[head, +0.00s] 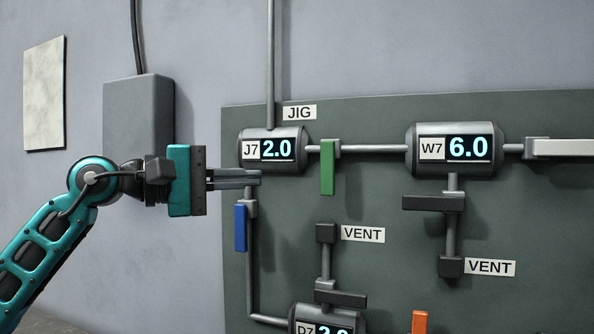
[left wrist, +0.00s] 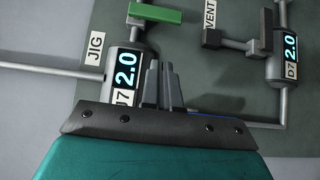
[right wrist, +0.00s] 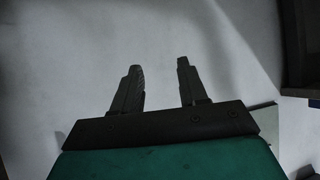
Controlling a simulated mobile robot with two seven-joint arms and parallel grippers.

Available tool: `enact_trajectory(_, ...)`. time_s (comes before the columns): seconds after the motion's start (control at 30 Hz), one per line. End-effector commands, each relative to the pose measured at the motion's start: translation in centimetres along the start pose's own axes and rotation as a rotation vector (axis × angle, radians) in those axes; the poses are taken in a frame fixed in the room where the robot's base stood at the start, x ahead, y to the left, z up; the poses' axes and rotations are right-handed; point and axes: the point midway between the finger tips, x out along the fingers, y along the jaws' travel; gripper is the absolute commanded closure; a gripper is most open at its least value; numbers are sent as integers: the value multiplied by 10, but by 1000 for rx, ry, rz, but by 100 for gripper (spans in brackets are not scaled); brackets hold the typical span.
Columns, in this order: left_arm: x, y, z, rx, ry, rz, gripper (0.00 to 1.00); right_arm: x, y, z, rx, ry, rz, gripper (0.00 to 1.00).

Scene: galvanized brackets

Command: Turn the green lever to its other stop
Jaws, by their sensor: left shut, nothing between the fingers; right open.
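The green lever (head: 327,168) hangs straight down from the pipe between the J7 gauge (head: 272,148) and the W7 gauge (head: 455,148), across that pipe. It also shows in the left wrist view (left wrist: 155,13). My left gripper (head: 258,177) is shut and empty; its fingertips are just below the J7 gauge and above the blue lever (head: 240,228), to the left of the green lever and apart from it. In the left wrist view the fingers (left wrist: 162,75) overlap the J7 gauge. My right gripper (right wrist: 160,70) is open and empty, facing a pale plain surface.
The dark panel (head: 390,230) also carries black levers (head: 432,202) (head: 340,298), a white lever (head: 575,148) and an orange lever (head: 419,322). VENT stubs (head: 326,233) sit below. A grey wall box (head: 138,115) is behind my left gripper. Space just below the green lever is clear.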

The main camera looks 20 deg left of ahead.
Motion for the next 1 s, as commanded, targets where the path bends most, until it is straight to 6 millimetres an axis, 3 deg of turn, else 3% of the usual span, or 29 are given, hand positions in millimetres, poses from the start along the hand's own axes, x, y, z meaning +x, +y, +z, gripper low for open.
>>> enact_trajectory(0.2, 49, 3, 1, -2, -4, 2, 100, -6, 6, -3, -7, -3, 14, 57)
enact_trajectory(0.4, 70, 1, 20, -1, -3, 1, 100, -7, 12, -1, -9, -9, 25, 57)
enact_trajectory(1.0, 78, -1, 28, -4, 0, 3, 100, -7, 9, 0, 3, -6, 25, 57)
